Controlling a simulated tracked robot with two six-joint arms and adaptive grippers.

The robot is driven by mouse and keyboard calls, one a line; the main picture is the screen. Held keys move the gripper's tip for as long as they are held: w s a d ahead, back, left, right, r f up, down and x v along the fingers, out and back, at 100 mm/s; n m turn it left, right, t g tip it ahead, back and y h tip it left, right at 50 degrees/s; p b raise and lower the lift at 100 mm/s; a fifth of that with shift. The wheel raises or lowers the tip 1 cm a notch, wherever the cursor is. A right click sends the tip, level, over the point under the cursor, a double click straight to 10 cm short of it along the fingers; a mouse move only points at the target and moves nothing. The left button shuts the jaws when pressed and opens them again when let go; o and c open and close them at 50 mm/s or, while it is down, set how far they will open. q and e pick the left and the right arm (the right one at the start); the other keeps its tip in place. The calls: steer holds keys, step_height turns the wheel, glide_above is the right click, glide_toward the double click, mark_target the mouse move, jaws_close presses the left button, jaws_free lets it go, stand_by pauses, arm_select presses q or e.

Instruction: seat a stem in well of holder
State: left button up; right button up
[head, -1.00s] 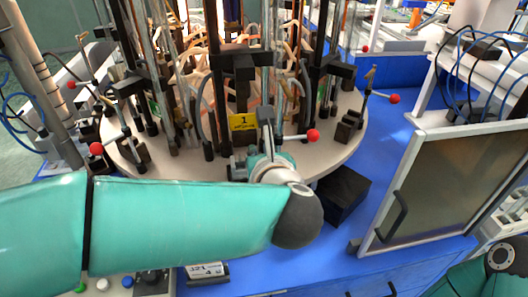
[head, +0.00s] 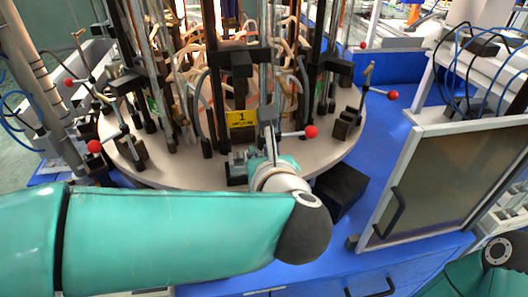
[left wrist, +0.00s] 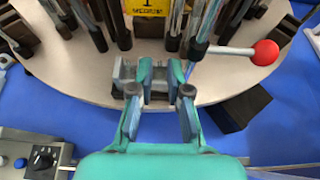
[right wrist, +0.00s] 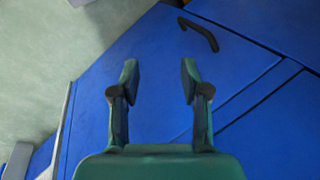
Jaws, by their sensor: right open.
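A small grey metal holder (head: 237,167) sits at the front rim of the round table, below a yellow plate marked 1 (head: 241,119). It also shows in the left wrist view (left wrist: 124,75). My left gripper (head: 268,148) is at the front of this holder, fingers pointing toward it. In the left wrist view the left fingers (left wrist: 160,76) stand partly apart, with grey between them; I cannot tell whether they grip anything. No stem can be made out clearly, and the well is hidden. My right gripper (right wrist: 160,82) is open and empty above a blue surface.
Glass tubes, black posts and hoses crowd the round table (head: 200,175). A red-knobbed lever (head: 310,132) sticks out just right of my left gripper. A black box (head: 341,190) and a framed panel (head: 445,185) stand to the right on the blue bench (head: 380,130).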

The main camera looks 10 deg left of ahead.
arm_select(q)
steer(key=shift+s+d+r, duration=0.2)
steer(key=shift+s+r, duration=0.05)
steer(key=shift+s, duration=0.3)
steer(key=o, duration=0.6)
steer(key=shift+c, duration=0.2)
steer(key=shift+s+r, duration=0.1)
steer(key=shift+s+d+r+p, duration=0.2)
steer(key=shift+s+r+p, duration=0.25)
steer(key=shift+r, duration=0.25)
steer(key=shift+s+d+r+p, duration=0.15)
steer(key=shift+s+r+p, duration=0.3)
steer(key=shift+r, duration=0.2)
steer(key=shift+s+d+r+p, duration=0.2)
steer(key=shift+s+r+p, duration=0.2)
steer(key=shift+r, duration=0.3)
